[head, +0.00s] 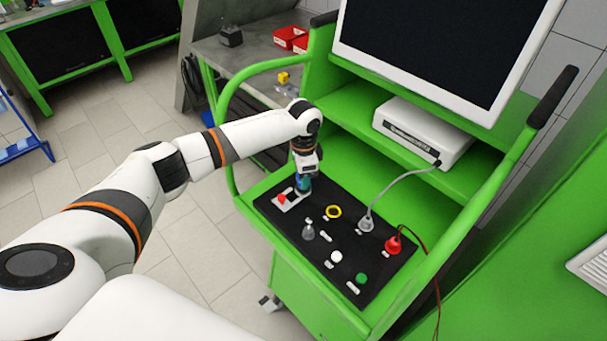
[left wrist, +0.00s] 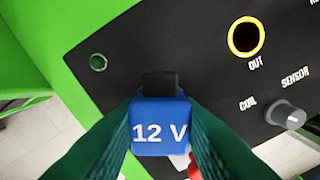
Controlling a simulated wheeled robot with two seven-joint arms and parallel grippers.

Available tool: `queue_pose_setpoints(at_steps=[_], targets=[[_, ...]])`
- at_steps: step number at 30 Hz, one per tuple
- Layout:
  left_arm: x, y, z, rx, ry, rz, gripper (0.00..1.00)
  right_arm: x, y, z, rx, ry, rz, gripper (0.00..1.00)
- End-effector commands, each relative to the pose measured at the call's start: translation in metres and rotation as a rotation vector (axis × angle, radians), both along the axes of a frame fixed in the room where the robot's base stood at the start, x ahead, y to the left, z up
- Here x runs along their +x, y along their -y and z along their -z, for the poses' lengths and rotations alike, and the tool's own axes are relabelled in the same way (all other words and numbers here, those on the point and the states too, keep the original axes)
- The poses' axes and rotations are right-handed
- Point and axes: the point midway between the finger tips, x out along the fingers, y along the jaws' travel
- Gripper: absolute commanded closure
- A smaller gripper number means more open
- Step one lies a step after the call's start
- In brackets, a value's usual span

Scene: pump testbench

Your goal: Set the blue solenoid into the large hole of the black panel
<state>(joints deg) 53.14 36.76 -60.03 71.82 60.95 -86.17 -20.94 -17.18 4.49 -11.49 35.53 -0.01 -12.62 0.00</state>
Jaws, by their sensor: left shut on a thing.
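My left gripper (head: 303,184) is shut on the blue solenoid (left wrist: 160,125), which is marked "12 V" and has a black end. It holds the solenoid over the far-left part of the black panel (head: 318,268); the fingers partly hide it in the head view. In the left wrist view, a large dark hole with a yellow ring (left wrist: 246,37), labelled OUT, lies up and right of the solenoid. The yellow ring also shows in the head view (head: 333,212). A smaller hole (left wrist: 98,62) lies up and left. Whether the solenoid touches the panel cannot be told. My right gripper is not in view.
The panel carries a red button (head: 281,198), a grey knob (head: 308,232), white (head: 336,257) and green (head: 361,279) buttons, and grey (head: 366,223) and red (head: 393,245) plugs with cables. Green cart rails (head: 232,130) flank it. A white box (head: 420,130) sits on the shelf.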

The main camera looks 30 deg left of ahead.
Motion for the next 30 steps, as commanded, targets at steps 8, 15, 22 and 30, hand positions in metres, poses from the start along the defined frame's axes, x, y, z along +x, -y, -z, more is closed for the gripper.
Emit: queue_pose_setpoints(at_steps=[8, 15, 22, 30], targets=[[0.000, 0.000, 0.005, -0.001, 0.001, 0.000, 0.86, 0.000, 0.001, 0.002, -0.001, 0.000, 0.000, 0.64], [0.000, 0.000, 0.009, -0.001, 0.001, 0.000, 0.86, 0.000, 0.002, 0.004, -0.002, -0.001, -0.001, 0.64], [0.000, 0.000, 0.014, -0.001, 0.001, 0.000, 0.86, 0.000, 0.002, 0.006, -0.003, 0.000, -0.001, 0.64], [0.000, 0.000, 0.014, 0.000, 0.000, 0.000, 0.58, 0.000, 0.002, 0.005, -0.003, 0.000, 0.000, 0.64]])
